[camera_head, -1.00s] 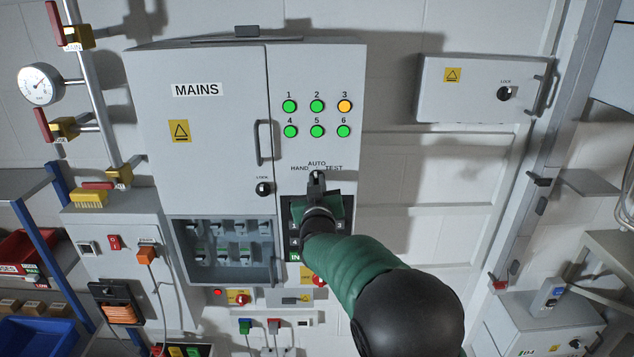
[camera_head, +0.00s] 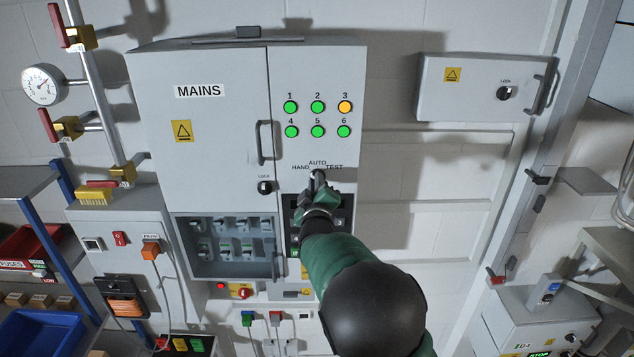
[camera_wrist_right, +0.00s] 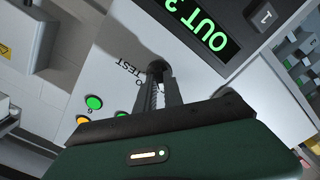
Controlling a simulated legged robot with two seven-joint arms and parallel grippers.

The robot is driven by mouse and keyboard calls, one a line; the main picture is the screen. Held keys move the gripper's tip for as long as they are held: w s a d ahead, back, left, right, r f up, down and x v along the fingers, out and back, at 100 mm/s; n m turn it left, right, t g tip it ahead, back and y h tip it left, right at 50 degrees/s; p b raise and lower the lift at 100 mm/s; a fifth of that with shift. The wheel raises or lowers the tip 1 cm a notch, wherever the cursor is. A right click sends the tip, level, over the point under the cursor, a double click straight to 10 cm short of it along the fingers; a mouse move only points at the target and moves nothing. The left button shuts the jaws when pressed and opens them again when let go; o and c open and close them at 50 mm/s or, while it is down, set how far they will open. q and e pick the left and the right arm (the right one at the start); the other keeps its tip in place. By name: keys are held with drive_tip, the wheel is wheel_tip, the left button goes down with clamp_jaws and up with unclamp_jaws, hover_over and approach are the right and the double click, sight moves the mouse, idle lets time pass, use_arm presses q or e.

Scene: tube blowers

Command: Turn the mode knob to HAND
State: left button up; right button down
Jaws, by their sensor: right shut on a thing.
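The mode knob (camera_wrist_right: 156,68) is on the grey MAINS cabinet, below the labels HAND (camera_head: 300,168), AUTO (camera_head: 317,162) and TEST (camera_head: 335,167). My right gripper (camera_head: 318,180) reaches up to it from below in the head view and covers most of it. In the right wrist view the two dark fingers (camera_wrist_right: 160,90) are closed around the knob, with TEST readable beside it. HAND is not readable there. Which label the knob points to is hidden by the fingers. My left gripper is not in view.
A keypad panel (camera_head: 293,222) with a green-lit display (camera_wrist_right: 205,22) lies just below the knob, partly behind my right arm. The cabinet's door handle (camera_head: 260,142) and a black lock knob (camera_head: 265,187) are to the left. Several indicator lights (camera_head: 317,107) are above.

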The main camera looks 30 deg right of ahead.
drive_tip(key=shift+w+r, duration=0.1)
drive_tip(key=shift+r, duration=0.2)
drive_tip(key=c, duration=1.7)
unclamp_jaws()
drive_tip(key=shift+o, duration=1.2)
drive_tip(key=shift+a+f, duration=0.1)
drive_tip(key=shift+w+a+f, duration=0.1)
drive_tip(key=b+v, duration=0.4)
drive_tip(key=v, duration=1.3)
drive_tip(key=shift+b, duration=0.35)
drive_tip(key=shift+w+f, duration=0.15)
